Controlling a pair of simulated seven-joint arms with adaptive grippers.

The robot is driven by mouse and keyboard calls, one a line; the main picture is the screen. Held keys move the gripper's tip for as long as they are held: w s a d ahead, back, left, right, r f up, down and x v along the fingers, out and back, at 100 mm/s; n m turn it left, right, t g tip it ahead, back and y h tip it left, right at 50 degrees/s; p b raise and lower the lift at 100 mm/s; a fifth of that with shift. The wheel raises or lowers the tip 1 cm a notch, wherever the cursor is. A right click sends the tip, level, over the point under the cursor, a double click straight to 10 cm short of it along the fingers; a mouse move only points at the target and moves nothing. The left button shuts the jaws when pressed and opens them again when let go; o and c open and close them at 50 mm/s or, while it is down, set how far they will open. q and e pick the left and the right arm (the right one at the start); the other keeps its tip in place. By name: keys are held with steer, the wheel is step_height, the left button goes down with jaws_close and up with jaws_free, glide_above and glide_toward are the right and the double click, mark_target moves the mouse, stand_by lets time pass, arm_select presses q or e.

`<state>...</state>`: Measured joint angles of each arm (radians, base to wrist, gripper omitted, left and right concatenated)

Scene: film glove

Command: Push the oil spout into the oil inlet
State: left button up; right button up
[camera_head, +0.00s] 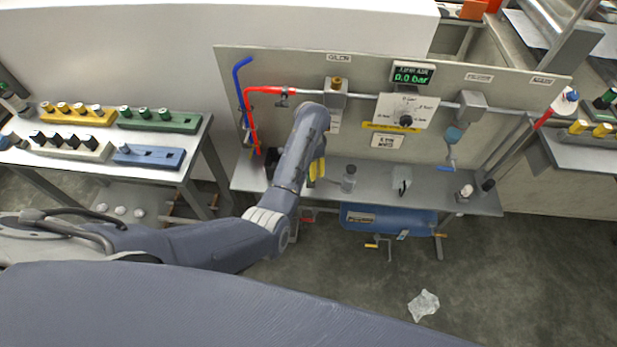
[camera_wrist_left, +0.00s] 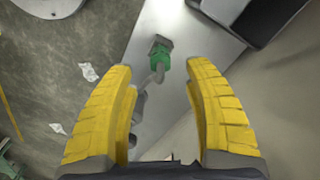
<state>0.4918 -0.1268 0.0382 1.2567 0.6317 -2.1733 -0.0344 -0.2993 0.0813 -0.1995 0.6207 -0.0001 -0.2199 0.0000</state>
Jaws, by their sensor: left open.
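My left gripper (camera_head: 316,169) has yellow fingers and hangs in front of the panel, above the left part of the grey shelf (camera_head: 460,203). In the left wrist view its two fingers (camera_wrist_left: 161,67) are wide apart with nothing gripped. Between and beyond them is a small fitting with a green collar (camera_wrist_left: 160,57) and a bent grey tube; I cannot tell whether this is the oil spout. A grey block with a brass top (camera_head: 336,84), under a label, is on the panel's pipe; it may hold the oil inlet. My right gripper is not in view.
A clear bottle (camera_head: 349,178) and a small metal bracket (camera_head: 402,186) stand on the shelf right of my left gripper. Red and blue pipes (camera_head: 242,95) rise at the panel's left. A side table (camera_head: 190,160) holds coloured blocks. Crumpled clear plastic (camera_head: 424,304) lies on the floor.

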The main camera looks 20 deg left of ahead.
arm_select(q)
steer(key=shift+a+f, duration=0.1)
steer(key=shift+f, duration=2.95)
steer(key=shift+c, duration=0.4)
jaws_close()
